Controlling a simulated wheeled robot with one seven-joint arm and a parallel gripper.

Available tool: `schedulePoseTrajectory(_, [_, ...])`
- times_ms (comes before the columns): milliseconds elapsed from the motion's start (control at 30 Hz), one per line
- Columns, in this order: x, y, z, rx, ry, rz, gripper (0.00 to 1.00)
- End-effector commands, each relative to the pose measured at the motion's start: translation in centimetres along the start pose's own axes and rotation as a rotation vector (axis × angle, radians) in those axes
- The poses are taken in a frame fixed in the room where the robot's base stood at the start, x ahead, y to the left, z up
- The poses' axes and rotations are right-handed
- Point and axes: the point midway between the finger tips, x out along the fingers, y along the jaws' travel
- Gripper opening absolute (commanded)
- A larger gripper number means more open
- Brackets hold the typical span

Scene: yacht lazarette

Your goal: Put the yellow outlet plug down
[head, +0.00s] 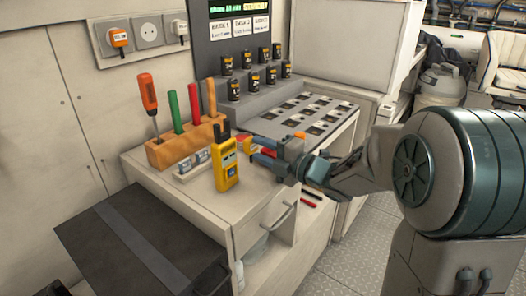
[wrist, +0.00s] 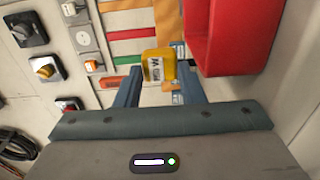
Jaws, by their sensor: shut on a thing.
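My gripper (head: 255,148) is shut on the yellow outlet plug (wrist: 158,66), which sits between the two fingers in the wrist view and has a pale label with dark marks. I cannot tell the exact gap between plug and meter.
A wooden block (head: 180,150) with several coloured-handled tools stands behind the meter. Wall sockets (head: 147,32) hold an orange plug (head: 119,37) and a white one. A switch panel (head: 300,115) lies behind my gripper. A large red object (wrist: 232,38) is close in the wrist view.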

Motion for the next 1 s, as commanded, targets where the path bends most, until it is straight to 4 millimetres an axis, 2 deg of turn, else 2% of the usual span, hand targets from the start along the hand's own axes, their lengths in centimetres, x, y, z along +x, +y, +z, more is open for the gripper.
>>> schedulePoseTrajectory(367, [0.0,-0.6,0.0,0.0,0.0,0.0,0.0])
schedulePoseTrajectory(400, [0.0,-0.6,0.0,0.0,0.0,0.0,0.41])
schedulePoseTrajectory(467, [0.0,-0.6,0.0,0.0,0.0,0.0,0.57])
schedulePoseTrajectory(767, [0.0,-0.6,0.0,0.0,0.0,0.0,0.57])
schedulePoseTrajectory(1000, [0.0,0.9,0.0,0.001,0.0,-0.001,0.57])
